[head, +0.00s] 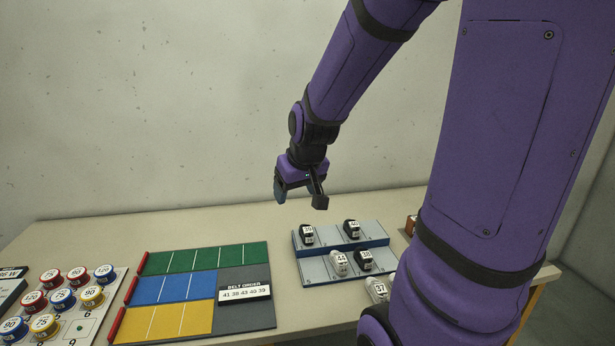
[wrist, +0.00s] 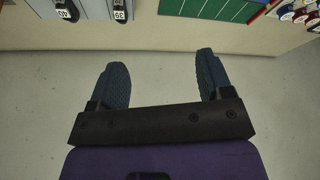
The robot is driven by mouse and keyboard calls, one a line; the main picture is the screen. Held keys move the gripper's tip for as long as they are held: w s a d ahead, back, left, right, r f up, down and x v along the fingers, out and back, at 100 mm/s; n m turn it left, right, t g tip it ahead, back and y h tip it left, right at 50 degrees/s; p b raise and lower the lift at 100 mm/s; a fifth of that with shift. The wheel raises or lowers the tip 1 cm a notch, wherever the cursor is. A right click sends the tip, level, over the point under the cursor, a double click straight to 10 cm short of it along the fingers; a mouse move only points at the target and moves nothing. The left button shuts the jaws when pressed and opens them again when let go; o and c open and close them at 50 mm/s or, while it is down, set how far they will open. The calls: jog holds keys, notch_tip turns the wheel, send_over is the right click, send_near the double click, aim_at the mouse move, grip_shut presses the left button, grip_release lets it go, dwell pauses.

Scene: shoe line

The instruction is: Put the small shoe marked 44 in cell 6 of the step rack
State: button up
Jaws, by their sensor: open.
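The small shoe marked 44 (head: 339,263) is pale grey and sits on the front, lower step of the step rack (head: 316,269), just left of a dark shoe marked 38 (head: 365,260). The rack has a blue edge and two steps. Its cell numbers are too small to read. On the back step are dark shoes marked 39 (head: 307,235) and 40 (head: 351,229). My gripper (head: 300,199) is open and empty, in the air above and behind the rack. In the wrist view its two fingers (wrist: 163,68) are apart, with part of the rack at the top left.
A grey shoe marked 37 (head: 377,289) stands in front of the rack, near my arm. Left of the rack is a green, blue and yellow board (head: 188,288) with a "BELT ORDER" sign (head: 245,293). Several round tins (head: 62,299) stand at the far left.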

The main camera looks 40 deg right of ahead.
jog(key=s+a+r+n, duration=0.1)
jog(key=s+a+r, duration=0.4)
jog(key=s, duration=0.2)
jog(key=s+a+r+n+y, duration=0.1)
jog(key=s+a+r, duration=0.4)
jog(key=s, duration=0.3)
jog(key=shift+s+a+r+t, duration=0.15)
jog(key=shift+a+r+t, duration=0.2)
jog(key=shift+r, duration=0.4)
